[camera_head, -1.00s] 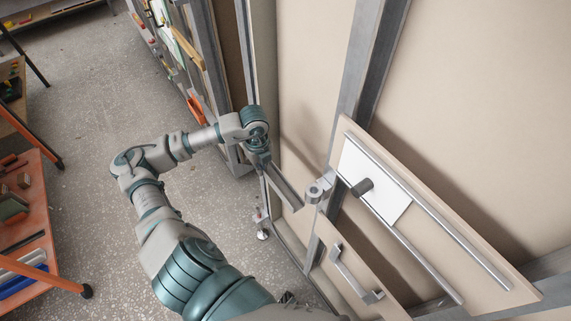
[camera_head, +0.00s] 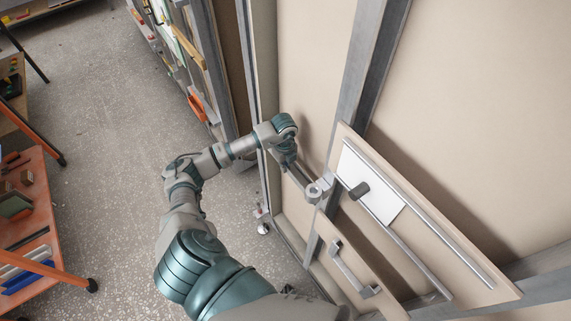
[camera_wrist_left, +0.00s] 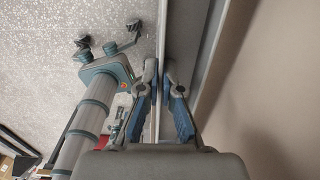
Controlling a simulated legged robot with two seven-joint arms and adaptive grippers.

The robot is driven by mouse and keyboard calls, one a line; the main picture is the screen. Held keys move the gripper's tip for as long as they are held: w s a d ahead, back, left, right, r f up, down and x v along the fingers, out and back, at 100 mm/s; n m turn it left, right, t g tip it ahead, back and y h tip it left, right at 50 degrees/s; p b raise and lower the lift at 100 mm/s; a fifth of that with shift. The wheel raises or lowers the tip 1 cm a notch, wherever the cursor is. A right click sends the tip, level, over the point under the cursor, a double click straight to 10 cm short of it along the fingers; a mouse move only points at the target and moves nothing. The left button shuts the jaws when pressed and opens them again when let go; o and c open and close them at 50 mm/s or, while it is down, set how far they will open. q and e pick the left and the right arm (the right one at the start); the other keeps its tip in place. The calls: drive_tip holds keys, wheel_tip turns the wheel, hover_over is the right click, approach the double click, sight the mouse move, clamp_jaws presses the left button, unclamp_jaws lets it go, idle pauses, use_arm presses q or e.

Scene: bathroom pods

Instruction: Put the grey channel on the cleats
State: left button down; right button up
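I cannot make out the cleats for certain.
The orange bench (camera_head: 42,210) is at left. Speckled floor (camera_head: 110,130) between is clear.

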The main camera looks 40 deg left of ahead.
use_arm(q)
drive_tip(key=shift+w+a, duration=0.1)
drive_tip(key=shift+a, duration=0.05)
drive_tip(key=c, duration=1.3)
unclamp_jaws()
wheel_tip(320, 180, up, 12)
drive_tip(key=shift+r+b, duration=0.1)
drive_tip(key=shift+b, duration=0.8)
